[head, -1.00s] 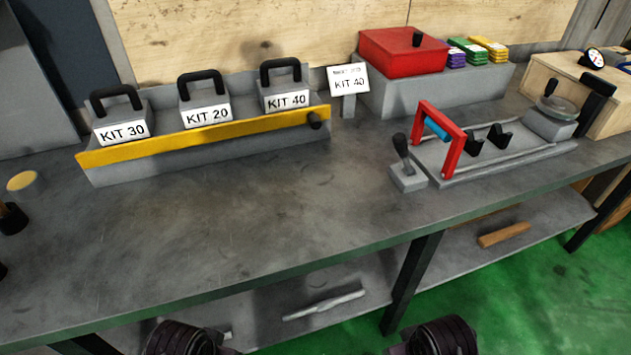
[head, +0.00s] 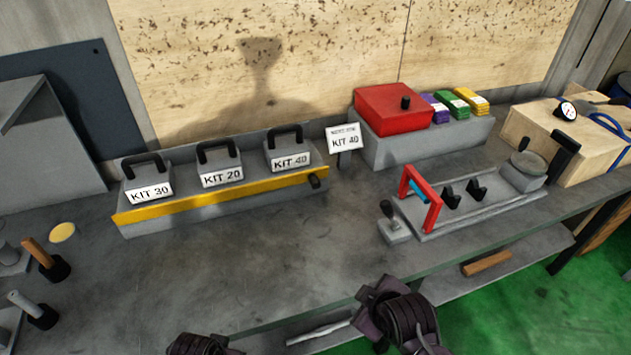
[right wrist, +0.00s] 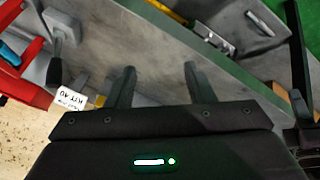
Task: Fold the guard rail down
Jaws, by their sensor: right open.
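The guard rail (head: 222,197) is a long yellow bar along the front of the grey kit rack (head: 160,226). It stands on edge in front of three kit weights, with a black knob (head: 314,182) at its right end. My right gripper (right wrist: 157,82) is open and empty in the right wrist view, with bare bench beyond its fingers. In the head view my right arm is at the bench's front edge, below and right of the rail, apart from it. My left gripper is out of view; only a dark part of that arm shows at the bottom.
Weights KIT 30 (head: 148,186), KIT 20 (head: 220,172) and KIT 40 (head: 288,158) stand behind the rail. A KIT 40 sign (head: 345,139) stands right of it. A red-framed fixture (head: 432,205) sits farther right. The bench (head: 270,265) before the rack is clear.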

